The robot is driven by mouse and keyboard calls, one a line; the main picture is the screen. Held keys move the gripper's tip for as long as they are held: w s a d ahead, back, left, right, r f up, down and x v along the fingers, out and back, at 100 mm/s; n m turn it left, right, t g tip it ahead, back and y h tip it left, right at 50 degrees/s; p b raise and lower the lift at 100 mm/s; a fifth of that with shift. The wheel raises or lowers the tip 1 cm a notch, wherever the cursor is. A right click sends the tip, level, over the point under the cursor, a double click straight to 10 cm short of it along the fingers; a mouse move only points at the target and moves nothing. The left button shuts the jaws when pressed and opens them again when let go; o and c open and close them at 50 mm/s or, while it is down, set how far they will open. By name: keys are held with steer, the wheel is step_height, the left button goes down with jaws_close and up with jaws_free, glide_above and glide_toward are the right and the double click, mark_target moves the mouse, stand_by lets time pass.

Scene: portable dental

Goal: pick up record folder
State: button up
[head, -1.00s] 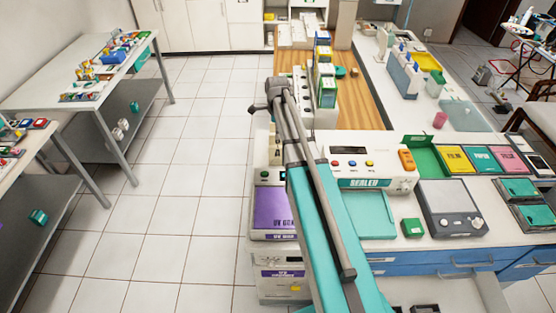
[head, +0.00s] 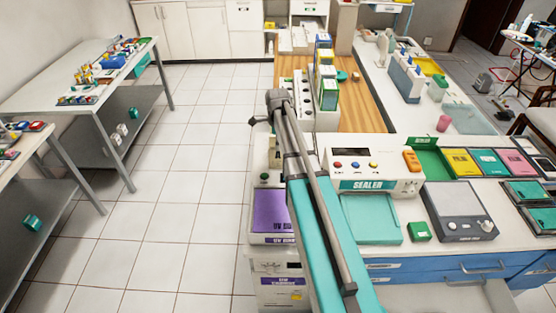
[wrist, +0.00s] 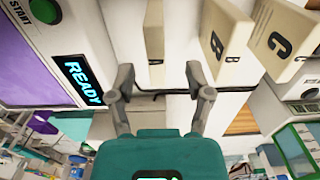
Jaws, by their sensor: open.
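Three cream record folders show in the wrist view, standing apart. One is seen nearly edge-on (wrist: 154,30), its letter too foreshortened to read. One is marked B (wrist: 228,35) and one C (wrist: 283,40). My gripper (wrist: 159,75) is open and empty. The edge-on folder lies ahead of the gap between its fingertips, and the B and C folders are to the right. Whether a finger touches a folder I cannot tell. In the head view my arm hides the gripper, and I cannot pick out the folders.
A purple-topped UV unit (head: 271,211) stands by my arm; a READY display (wrist: 79,80) shows at left in the wrist view. The sealer (head: 375,170), a scale (head: 457,210) and several upright boxes (head: 326,75) occupy the counter. Open tiled floor (head: 190,190) lies left.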

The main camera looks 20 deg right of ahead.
steer(key=b, duration=0.5)
glide_above(278, 167)
steer(key=shift+w+d+f, duration=0.1)
steer(key=shift+w+f, duration=0.05)
steer(key=shift+f, duration=0.7)
steer(key=shift+w+d+f, duration=0.1)
steer(key=shift+w+f, duration=0.05)
steer(key=shift+f, duration=0.75)
steer(key=shift+w+f, duration=0.15)
steer(key=shift+f, duration=0.7)
steer(key=shift+c, duration=0.3)
jaws_close()
